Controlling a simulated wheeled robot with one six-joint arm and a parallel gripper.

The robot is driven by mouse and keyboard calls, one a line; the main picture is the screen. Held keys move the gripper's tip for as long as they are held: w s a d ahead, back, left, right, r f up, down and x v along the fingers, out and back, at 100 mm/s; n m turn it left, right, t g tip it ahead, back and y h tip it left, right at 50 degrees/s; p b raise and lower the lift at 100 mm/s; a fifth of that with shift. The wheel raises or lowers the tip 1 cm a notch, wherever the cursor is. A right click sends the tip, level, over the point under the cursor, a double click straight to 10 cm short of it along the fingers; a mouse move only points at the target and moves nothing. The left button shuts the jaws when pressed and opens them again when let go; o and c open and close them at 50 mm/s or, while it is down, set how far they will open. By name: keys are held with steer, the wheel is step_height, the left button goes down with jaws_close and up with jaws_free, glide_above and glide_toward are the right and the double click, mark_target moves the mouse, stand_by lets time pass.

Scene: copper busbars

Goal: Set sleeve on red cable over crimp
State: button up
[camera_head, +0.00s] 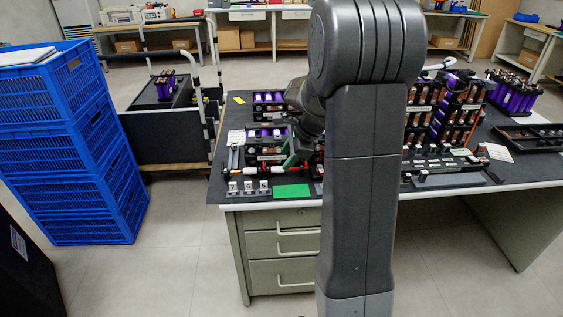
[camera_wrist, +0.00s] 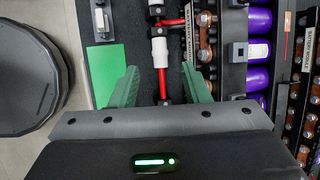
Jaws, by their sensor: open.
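The red cable (camera_wrist: 162,82) runs up the wrist view between my fingers and is held by dark supports. A white sleeve (camera_wrist: 159,52) sits around it, just beyond my fingertips. Another white piece (camera_wrist: 157,11) is at the top edge; I cannot tell the crimp apart. My gripper (camera_wrist: 160,69) has green fingers spread apart, one on each side of the cable, with nothing clasped. In the head view my gripper (camera_head: 291,160) is low over the bench's left front, and the red cable shows beside it (camera_head: 265,171). My arm hides part of the bench.
A green pad (camera_wrist: 104,73) lies left of the cable in the wrist view. Purple cells (camera_wrist: 258,49) and copper busbars (camera_wrist: 205,40) stand close on the right. Blue crates (camera_head: 75,140) are stacked left of the bench (camera_head: 225,195). A dark cart (camera_head: 165,125) stands behind them.

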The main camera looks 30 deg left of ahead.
mark_target(279, 168)
steer(key=v, duration=0.8)
steer(key=shift+p, duration=0.45)
steer(key=b+x, duration=0.2)
steer(key=x, duration=1.1)
steer(key=shift+f, duration=0.2)
steer(key=shift+w+f, duration=0.15)
steer(key=shift+f, duration=0.2)
steer(key=shift+w+d+r+b, duration=0.2)
steer(key=shift+w+d+b, duration=0.3)
steer(key=shift+d, duration=0.3)
steer(key=shift+s, duration=0.1)
